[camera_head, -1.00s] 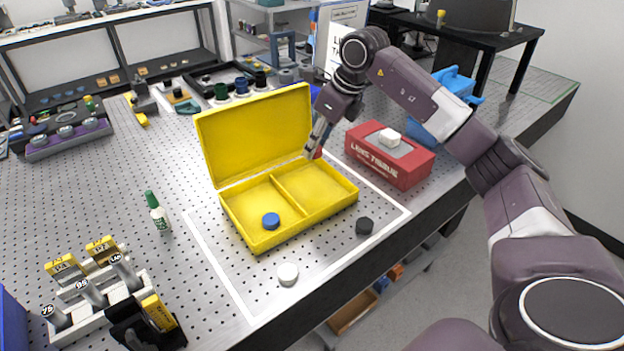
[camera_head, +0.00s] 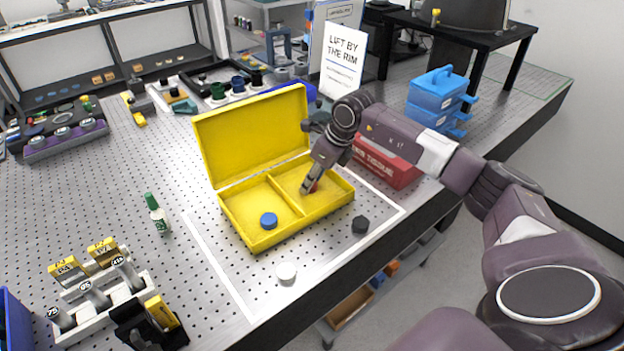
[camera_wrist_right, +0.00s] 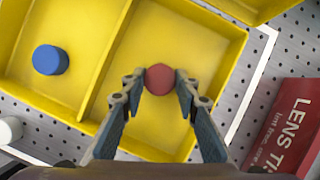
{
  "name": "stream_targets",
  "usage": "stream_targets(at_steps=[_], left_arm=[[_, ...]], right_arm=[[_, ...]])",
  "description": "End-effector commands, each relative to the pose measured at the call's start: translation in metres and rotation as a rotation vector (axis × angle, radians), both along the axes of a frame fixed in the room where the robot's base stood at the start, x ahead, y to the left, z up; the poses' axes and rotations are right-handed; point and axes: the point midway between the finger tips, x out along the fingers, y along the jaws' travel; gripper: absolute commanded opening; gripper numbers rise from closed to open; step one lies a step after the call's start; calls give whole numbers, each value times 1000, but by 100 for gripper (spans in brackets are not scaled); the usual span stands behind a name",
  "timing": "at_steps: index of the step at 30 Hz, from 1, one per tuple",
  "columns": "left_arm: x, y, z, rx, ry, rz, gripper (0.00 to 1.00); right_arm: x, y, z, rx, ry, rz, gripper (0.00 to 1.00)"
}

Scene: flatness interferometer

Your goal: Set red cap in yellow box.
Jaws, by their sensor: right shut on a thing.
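The yellow box (camera_head: 238,233) stands open on the perforated table, with its lid raised at the back and a divider making two compartments. My right gripper (camera_head: 308,188) is over the right compartment, shut on the red cap (camera_wrist_right: 159,79). In the right wrist view the fingertips (camera_wrist_right: 160,84) touch the cap from both sides, inside the outline of the right compartment. I cannot tell whether the cap touches the floor of the box. A blue cap (camera_head: 269,221) lies in the left compartment. My left gripper is not in view.
A white cap (camera_head: 286,274) and a black cap (camera_head: 360,224) lie on the table in front of the box. A red lens tissue box (camera_head: 392,166) stands to the right, behind my right arm.

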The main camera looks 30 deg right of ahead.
Motion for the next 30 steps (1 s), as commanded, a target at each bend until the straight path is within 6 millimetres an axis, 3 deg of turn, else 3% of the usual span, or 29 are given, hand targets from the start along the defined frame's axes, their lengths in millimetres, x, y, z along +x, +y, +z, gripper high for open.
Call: stream_targets(at_steps=[4,5,9,21,30], left_arm=[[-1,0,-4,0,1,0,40],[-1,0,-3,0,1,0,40],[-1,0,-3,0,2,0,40],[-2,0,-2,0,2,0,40],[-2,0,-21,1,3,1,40]], right_arm=[[0,0,-4,0,0,0,17],[0,0,-3,0,0,0,31],[0,0,-3,0,0,0,46],[-1,-1,4,-1,-1,1,46],[-21,-11,58,-3,-6,-1,46]])
